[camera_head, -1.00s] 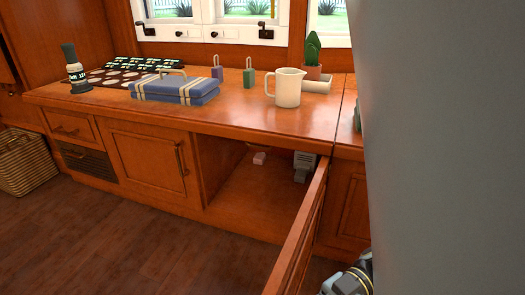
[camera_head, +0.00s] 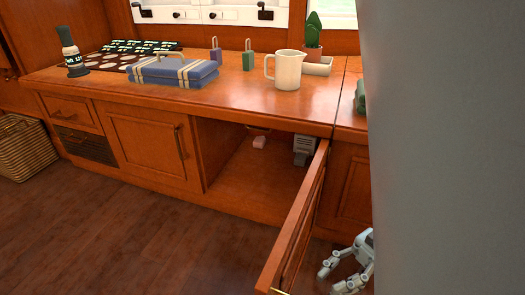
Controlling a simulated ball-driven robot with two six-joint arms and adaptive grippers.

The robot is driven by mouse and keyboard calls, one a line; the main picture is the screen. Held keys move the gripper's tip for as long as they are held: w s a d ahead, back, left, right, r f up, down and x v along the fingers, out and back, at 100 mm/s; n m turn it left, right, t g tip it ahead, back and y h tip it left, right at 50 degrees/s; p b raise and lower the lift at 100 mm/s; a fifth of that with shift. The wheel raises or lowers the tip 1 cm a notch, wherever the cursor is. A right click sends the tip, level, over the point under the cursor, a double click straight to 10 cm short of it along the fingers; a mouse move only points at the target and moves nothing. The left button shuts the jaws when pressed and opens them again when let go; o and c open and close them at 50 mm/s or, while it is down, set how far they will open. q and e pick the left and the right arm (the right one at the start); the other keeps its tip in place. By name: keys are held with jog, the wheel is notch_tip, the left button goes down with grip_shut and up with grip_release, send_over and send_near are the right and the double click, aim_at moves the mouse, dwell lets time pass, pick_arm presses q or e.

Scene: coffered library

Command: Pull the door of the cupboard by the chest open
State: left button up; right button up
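The cupboard door (camera_head: 297,225) is a wooden panel standing swung wide out from the counter, its edge towards me. A bit of brass handle (camera_head: 278,292) shows at its lower near end. The open cupboard (camera_head: 240,185) shows a pink item and a grey item inside. My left gripper is out of view.
A cream jug (camera_head: 287,69), a potted cactus (camera_head: 313,38) and two small tagged items stand on the counter (camera_head: 235,98). A closed cupboard door (camera_head: 150,150) and drawers are left of the opening. A wicker basket (camera_head: 22,150) stands far left. The floor (camera_head: 130,240) in front is clear.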

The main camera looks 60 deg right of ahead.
jog(key=v, duration=0.2)
jog(key=shift+s+d, duration=0.15)
jog(key=shift+d, duration=0.15)
dwell(0.4)
